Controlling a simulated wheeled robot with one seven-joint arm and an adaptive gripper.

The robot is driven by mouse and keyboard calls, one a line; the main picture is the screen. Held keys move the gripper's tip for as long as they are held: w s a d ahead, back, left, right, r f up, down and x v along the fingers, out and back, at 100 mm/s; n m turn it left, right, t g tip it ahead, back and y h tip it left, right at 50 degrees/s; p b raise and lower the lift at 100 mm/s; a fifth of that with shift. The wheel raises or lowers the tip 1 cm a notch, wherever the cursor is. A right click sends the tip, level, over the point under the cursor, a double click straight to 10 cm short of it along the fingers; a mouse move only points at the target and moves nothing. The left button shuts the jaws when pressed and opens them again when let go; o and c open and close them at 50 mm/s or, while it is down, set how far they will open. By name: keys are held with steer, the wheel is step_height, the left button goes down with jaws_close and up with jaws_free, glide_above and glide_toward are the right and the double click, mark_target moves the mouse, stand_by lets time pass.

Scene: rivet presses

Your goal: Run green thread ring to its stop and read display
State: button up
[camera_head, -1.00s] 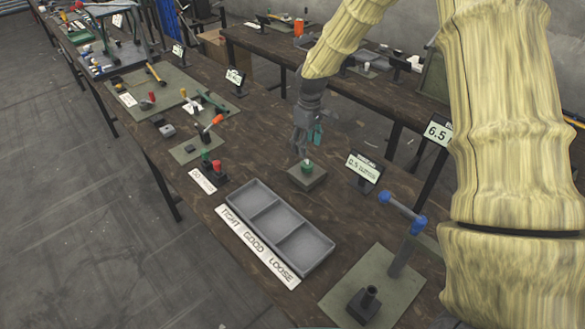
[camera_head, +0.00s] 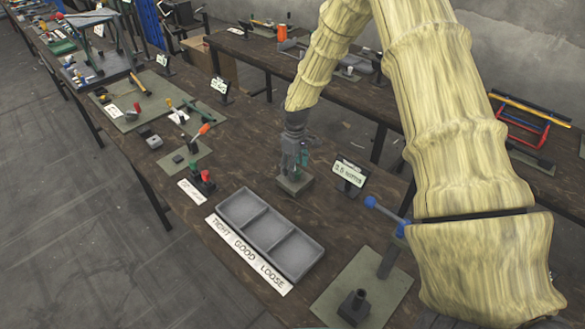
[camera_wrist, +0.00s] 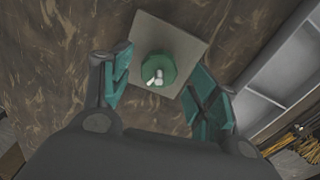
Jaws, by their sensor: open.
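The green thread ring (camera_wrist: 158,70) sits on a square grey base block (camera_wrist: 183,38) in the wrist view, with a small whitish tip showing at its middle. My gripper (camera_wrist: 166,88) is open, its teal-padded fingers on either side of the ring, apart from it as far as I can tell. In the head view my gripper (camera_head: 295,170) points down over the base block (camera_head: 294,185), and the ring is mostly hidden by the fingers. The display (camera_head: 349,174) stands on the bench just right of the block; its dark characters are too small to read surely.
A grey three-part tray (camera_head: 268,237) with a "TIGHT GOOD LOOSE" label (camera_head: 244,254) lies in front of the block. Red and green buttons (camera_head: 203,178) stand to the left. A press with a blue-ended handle (camera_head: 385,217) stands at the right front.

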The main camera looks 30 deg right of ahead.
steer(key=shift+f, duration=0.95)
